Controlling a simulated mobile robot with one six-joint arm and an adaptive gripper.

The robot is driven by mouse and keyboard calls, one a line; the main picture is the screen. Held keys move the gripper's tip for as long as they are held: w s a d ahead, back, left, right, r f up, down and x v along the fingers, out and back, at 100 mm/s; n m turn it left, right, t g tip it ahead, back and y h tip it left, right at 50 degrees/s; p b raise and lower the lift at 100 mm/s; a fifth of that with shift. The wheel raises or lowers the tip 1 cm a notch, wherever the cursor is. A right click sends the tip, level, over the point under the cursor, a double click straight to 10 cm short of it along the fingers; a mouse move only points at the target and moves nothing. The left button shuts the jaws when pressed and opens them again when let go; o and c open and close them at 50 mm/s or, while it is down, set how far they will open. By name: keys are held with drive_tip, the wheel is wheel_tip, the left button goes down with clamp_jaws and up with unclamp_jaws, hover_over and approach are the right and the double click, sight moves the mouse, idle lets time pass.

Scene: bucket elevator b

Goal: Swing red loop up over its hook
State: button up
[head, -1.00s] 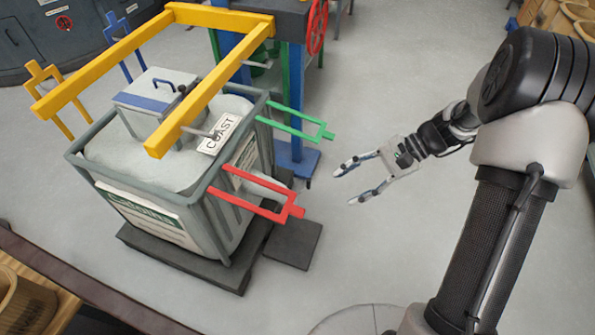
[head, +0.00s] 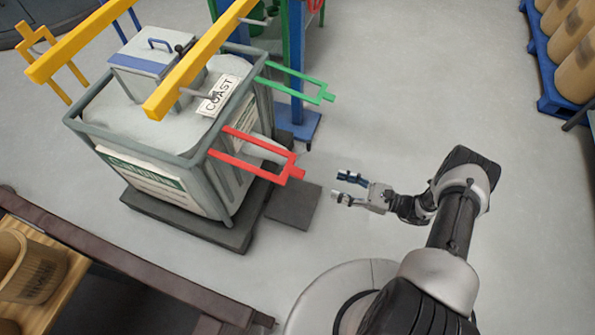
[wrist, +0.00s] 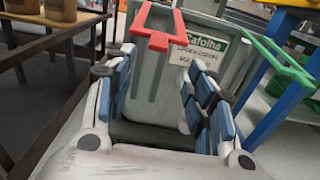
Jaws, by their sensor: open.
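The red loop (head: 262,163) sticks out from the near right side of the grey bin, hanging low and roughly level, with a small tab at its outer end. It also shows in the wrist view (wrist: 158,28), ahead of and above the fingers. Grey hooks stick out from the yellow frame (head: 190,70); one grey hook (head: 194,93) is above the red loop's side. My gripper (head: 346,188) is open and empty, a short way to the right of the red loop's end and not touching it. In the wrist view its blue-padded fingers (wrist: 160,100) stand apart.
The grey bin (head: 190,158) stands on a dark pallet. A green loop (head: 300,84) sticks out behind the red one, near a blue post (head: 297,70). A brown rail (head: 120,265) edges the lower left.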

sight(299, 173)
drive_tip(key=b+x, duration=0.1)
drive_tip(key=x, duration=1.4)
drive_tip(key=shift+a+b, duration=0.15)
drive_tip(key=shift+b, duration=0.2)
clamp_jaws()
